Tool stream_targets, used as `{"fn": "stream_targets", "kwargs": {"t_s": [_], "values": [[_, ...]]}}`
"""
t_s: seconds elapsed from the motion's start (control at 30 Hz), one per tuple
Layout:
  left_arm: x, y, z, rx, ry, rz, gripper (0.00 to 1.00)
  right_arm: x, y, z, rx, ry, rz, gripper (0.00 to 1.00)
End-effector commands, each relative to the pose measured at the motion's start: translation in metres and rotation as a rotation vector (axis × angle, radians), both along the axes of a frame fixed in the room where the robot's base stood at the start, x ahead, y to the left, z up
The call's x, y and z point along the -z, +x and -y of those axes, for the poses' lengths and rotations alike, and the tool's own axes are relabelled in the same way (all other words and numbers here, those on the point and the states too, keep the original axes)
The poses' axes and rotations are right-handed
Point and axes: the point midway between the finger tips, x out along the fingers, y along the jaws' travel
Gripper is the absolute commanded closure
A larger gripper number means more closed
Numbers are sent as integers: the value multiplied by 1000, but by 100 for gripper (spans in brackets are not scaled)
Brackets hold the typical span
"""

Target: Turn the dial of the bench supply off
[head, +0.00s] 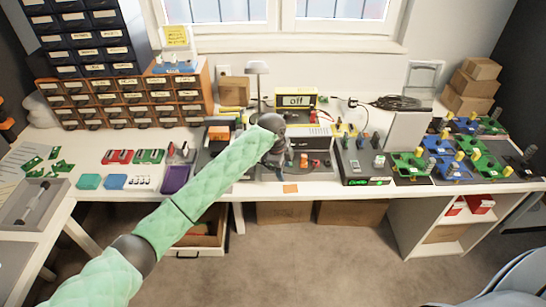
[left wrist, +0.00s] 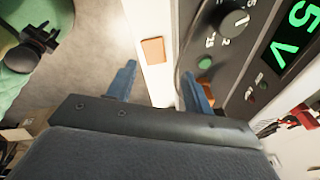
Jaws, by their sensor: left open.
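The bench supply (head: 318,160) is a dark box on the bench, partly hidden behind my left gripper in the head view. In the left wrist view the supply's face (left wrist: 227,75) fills the upper right. Its dark round dial (left wrist: 235,21) has a white pointer mark and printed labels around it. A green display (left wrist: 296,35) reads 5 V. My left gripper (head: 282,166) is in front of the supply, open and empty. In the left wrist view its two blue fingers (left wrist: 159,72) are spread, apart from the dial. My right gripper is out of view.
An orange square (head: 290,188) lies at the bench's front edge. A yellow-framed instrument (head: 295,99) behind reads off. A black unit with a green display (head: 366,179) stands to the right. Drawer cabinets (head: 125,101) and a purple bin (head: 175,178) are to the left.

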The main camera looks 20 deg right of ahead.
Motion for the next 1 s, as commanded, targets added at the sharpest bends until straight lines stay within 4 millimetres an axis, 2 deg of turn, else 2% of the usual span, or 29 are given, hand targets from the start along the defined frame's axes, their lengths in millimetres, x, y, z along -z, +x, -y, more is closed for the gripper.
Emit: {"fn": "stream_targets", "kwargs": {"t_s": [0.1, 0.3, 0.53, 0.7, 0.8, 1.0], "values": [[-15, 28, 0, 73, 57, 27, 48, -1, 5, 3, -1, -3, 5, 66], [-37, 66, -6, 172, 139, 56, 48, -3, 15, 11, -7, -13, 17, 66], [-50, 88, -11, 220, 183, 67, 48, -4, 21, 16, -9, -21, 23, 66], [-43, 89, -12, 226, 187, 67, 48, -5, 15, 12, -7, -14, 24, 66], [-32, 90, -12, 224, 187, 67, 48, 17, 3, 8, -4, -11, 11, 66], [-2, 90, -11, 223, 187, 67, 48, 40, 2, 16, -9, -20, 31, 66]]}}
